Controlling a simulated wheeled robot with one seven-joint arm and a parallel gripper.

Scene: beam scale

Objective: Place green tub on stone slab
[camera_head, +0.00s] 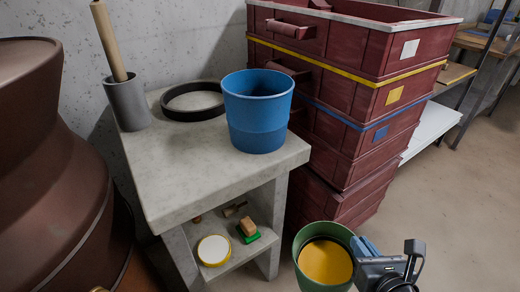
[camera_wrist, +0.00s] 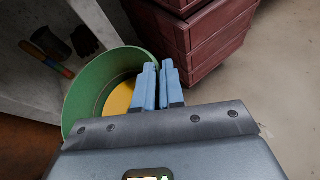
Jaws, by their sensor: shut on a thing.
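The green tub (camera_head: 324,229) is at the lower right of the head view, in front of the stone slab and below its top. Its inside bottom shows yellow. My gripper (camera_head: 364,246) has its blue fingers shut on the tub's right rim. In the wrist view the green tub (camera_wrist: 88,82) lies left of my gripper (camera_wrist: 158,84), its rim meeting the fingers. The tub looks roughly upright; its underside is hidden. The stone slab (camera_head: 185,168) is the grey top of a stand by the wall.
A blue tub (camera_head: 257,115) stands on the slab's right part, with a dark ring (camera_head: 172,110) and a grey cup (camera_head: 128,104) holding a stick behind. The slab's front left is bare. Stacked red crates (camera_head: 345,95) stand right. A shelf below holds small items.

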